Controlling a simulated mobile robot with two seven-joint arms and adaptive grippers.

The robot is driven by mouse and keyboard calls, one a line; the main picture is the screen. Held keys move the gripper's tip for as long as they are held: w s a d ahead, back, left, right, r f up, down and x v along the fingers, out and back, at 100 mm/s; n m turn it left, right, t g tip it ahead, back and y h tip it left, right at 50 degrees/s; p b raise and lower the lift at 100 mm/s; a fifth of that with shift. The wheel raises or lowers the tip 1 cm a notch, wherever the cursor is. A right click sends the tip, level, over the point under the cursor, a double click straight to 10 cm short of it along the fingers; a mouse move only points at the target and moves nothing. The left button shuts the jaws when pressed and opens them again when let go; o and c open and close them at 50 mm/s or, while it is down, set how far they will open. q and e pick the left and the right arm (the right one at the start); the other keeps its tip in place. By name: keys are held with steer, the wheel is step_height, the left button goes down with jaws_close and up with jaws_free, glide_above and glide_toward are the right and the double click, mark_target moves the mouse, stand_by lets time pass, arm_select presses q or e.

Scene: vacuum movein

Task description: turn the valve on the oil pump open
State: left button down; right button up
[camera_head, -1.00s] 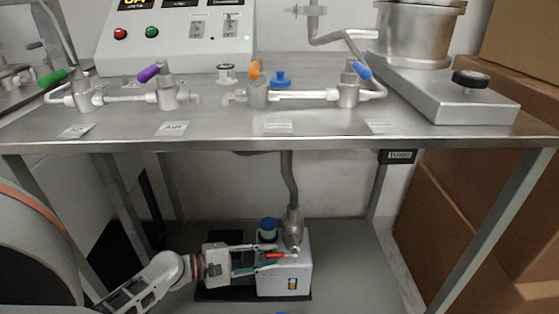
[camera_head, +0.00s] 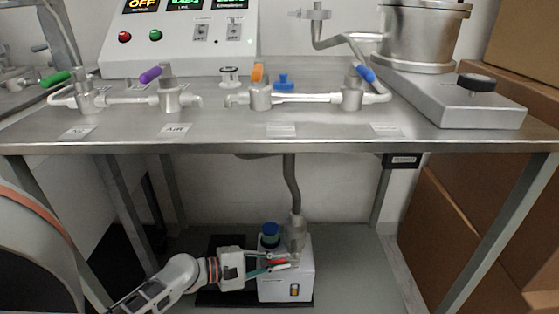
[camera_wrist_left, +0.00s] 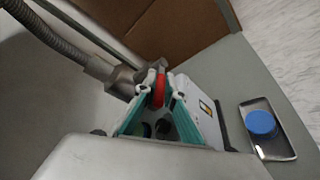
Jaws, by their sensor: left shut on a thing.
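The oil pump (camera_head: 290,283) is a white box on a black base on the shelf under the steel table. A metal pipe fitting (camera_head: 296,228) with a hose rises from it, and a blue cap (camera_head: 270,229) stands on its top. The red valve handle (camera_head: 278,258) is beside the fitting; it also shows in the left wrist view (camera_wrist_left: 159,88). My left gripper (camera_head: 279,262) reaches in from the left, its teal fingers (camera_wrist_left: 160,97) shut on the red handle. The fingers partly cover the handle. My right gripper is not in view.
The steel tabletop (camera_head: 215,130) lies above the pump, with green, purple, orange and blue valve handles on it. Table legs stand either side. Cardboard boxes (camera_head: 455,235) are at right. A tray (camera_wrist_left: 268,140) with a blue-topped item lies near the pump in the wrist view.

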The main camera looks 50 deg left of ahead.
arm_select(q)
steer(key=shift+f, duration=0.15)
steer(key=shift+w+f+n+t+h, duration=0.1)
steer(key=shift+f+n+t+h, duration=0.45)
steer(key=shift+t, duration=0.45)
steer(key=shift+w+d+f+n+t+h, duration=0.15)
steer(key=shift+f+n+t+h, duration=0.2)
steer(key=shift+t, duration=0.6)
steer(key=shift+w+d+f+n+t+h, duration=0.1)
steer(key=shift+f+n+t+h, duration=0.15)
steer(key=shift+t, duration=0.7)
steer(key=shift+f, duration=0.1)
steer(key=c, duration=2.1)
jaws_free()
steer(key=shift+s, duration=0.1)
steer(key=v, duration=1.2)
steer(key=shift+f, duration=0.2)
